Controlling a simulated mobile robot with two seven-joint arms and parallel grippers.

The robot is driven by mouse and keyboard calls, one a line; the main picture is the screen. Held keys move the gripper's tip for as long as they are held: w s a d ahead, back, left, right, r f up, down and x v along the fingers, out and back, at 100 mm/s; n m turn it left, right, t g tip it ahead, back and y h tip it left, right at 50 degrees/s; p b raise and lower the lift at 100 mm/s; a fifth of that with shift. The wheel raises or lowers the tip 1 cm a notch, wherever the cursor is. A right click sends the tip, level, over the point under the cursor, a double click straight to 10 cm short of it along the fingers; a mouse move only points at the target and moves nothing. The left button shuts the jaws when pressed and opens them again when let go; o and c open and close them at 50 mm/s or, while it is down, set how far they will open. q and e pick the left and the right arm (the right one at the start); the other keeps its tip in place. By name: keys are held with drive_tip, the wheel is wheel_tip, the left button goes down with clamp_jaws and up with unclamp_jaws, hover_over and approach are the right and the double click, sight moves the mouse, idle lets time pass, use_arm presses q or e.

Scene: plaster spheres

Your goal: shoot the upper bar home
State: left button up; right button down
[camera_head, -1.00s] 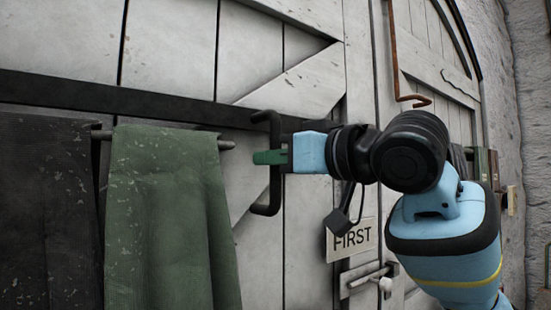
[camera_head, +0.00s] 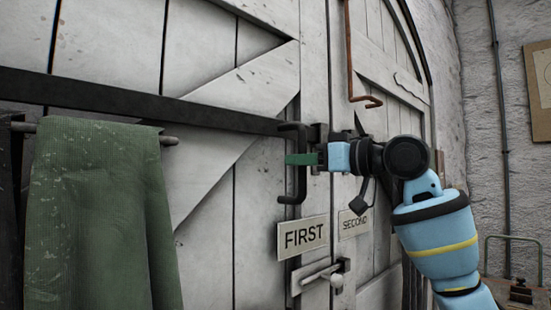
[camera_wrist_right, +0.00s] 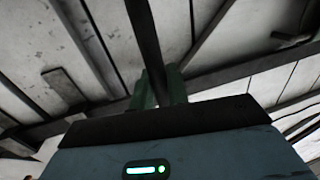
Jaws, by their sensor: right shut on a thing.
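The upper bar (camera_head: 190,108) is a long flat black bar across the white plank door. A black bracket-shaped handle (camera_head: 297,188) stands out near its right end. My right gripper (camera_head: 300,158), with green fingers, is shut on this handle at mid-height. In the right wrist view the green fingers (camera_wrist_right: 158,90) close around the dark handle (camera_wrist_right: 143,30). A dark fitting (camera_head: 319,133) sits at the door seam just right of the handle, partly hidden by my gripper. I cannot tell whether the bar's tip is inside it. My left gripper is not in view.
A FIRST sign (camera_head: 303,237) and a SECOND sign (camera_head: 354,223) hang below my gripper. A lower bolt with a pale knob (camera_head: 336,281) is under them. A green cloth (camera_head: 95,215) hangs on a rail at left. A rusty hooked rod (camera_head: 349,50) hangs above.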

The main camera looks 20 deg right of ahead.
drive_tip(key=d, duration=0.1)
drive_tip(key=w+d, duration=0.1)
drive_tip(key=d, duration=0.3)
drive_tip(key=shift+w+d+r, duration=0.1)
drive_tip(key=shift+w+d, duration=0.15)
drive_tip(key=shift+w, duration=0.15)
drive_tip(key=c, duration=1.7)
unclamp_jaws()
drive_tip(key=shift+o, duration=1.3)
drive_tip(key=shift+w+d, duration=0.15)
drive_tip(key=v, duration=0.7)
drive_tip(key=shift+s, duration=0.4)
drive_tip(key=shift+d, duration=0.15)
